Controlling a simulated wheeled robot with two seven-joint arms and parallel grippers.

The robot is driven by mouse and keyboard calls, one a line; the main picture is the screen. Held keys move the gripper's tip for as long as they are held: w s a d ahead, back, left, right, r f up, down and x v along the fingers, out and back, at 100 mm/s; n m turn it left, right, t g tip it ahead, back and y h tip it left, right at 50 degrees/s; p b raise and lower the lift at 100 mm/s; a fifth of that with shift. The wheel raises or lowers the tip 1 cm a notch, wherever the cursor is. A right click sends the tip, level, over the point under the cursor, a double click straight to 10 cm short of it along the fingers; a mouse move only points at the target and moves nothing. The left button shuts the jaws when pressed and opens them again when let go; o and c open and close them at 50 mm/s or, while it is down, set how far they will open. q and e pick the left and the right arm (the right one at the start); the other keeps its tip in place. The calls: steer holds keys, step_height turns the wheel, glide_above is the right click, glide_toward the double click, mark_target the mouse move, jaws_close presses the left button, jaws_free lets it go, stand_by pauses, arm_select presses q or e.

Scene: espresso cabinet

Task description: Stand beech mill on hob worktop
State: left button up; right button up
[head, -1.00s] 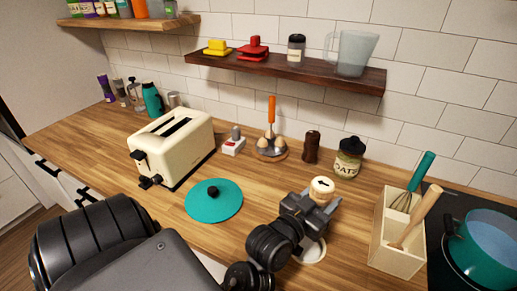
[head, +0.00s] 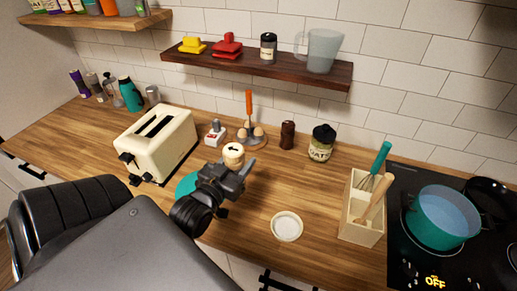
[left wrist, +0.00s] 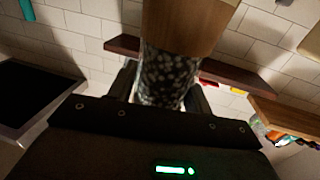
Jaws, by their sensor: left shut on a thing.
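My left gripper (head: 231,168) is shut on the mill, over the teal lid (head: 187,184), and hides part of that lid. The wooden worktop (head: 310,188) runs left of the black hob (head: 400,250). My right gripper is not in view.
A utensil box (head: 360,227) stands beside the hob, which bears a teal pot (head: 440,225). A small white dish (head: 286,226) lies near the front edge. A toaster (head: 160,145) stands left; a dark mill (head: 287,135) and oat jar (head: 321,145) stand behind. Bare worktop lies between.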

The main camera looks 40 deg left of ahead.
arm_select(q)
steer(key=w+a+f+b, duration=0.3)
steer(key=w+f+b, duration=0.5)
steer(key=w+f, duration=0.4)
steer(key=shift+w+f, duration=0.35)
steer(key=shift+w, duration=0.15)
steer(key=shift+a, duration=0.1)
steer(key=o, duration=0.8)
steer(key=shift+f, duration=0.25)
steer(key=o, duration=0.5)
steer(key=shift+r, duration=0.1)
